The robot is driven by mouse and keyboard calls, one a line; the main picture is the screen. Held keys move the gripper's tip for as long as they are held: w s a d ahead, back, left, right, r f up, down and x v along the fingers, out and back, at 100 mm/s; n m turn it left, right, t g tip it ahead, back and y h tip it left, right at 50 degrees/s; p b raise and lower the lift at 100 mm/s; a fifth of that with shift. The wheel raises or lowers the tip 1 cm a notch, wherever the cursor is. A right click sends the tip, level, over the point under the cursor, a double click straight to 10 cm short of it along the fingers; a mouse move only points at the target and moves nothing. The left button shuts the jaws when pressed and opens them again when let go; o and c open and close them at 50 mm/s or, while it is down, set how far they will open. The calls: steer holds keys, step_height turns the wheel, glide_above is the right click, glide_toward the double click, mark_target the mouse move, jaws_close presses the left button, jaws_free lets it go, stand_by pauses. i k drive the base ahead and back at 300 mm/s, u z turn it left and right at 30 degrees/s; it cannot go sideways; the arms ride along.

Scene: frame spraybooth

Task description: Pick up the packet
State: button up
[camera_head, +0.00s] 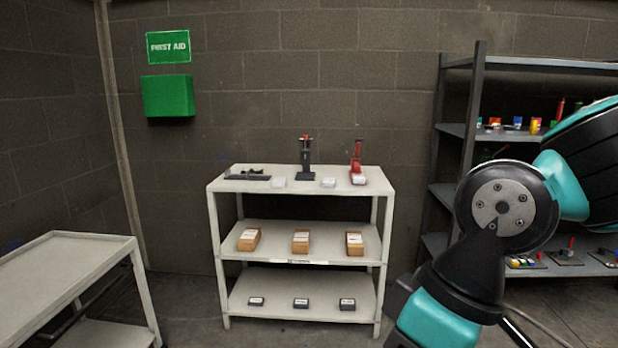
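I cannot tell for sure which item is the packet. On the middle shelf of a white three-tier rack stand three brown boxes with white tops, the left one (249,240), the middle one (301,242) and the right one (354,243). Three small dark boxes with white labels lie on the bottom shelf: left (256,301), middle (301,303) and right (347,304). My teal and black arm fills the right side; my gripper is not in view.
The rack (300,210) also holds a black stand tool (305,160), a red tool (357,160) and a flat dark tool (247,175) on top. A pale table (65,265) stands at left, a dark shelf unit (465,130) at right. A green first-aid box (168,96) hangs on the wall.

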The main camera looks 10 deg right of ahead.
mark_target(357, 178)
steer(key=u, duration=0.5)
steer(key=i, duration=2.25)
steer(key=z, duration=1.35)
steer(key=i, duration=0.9)
steer(key=z, duration=0.85)
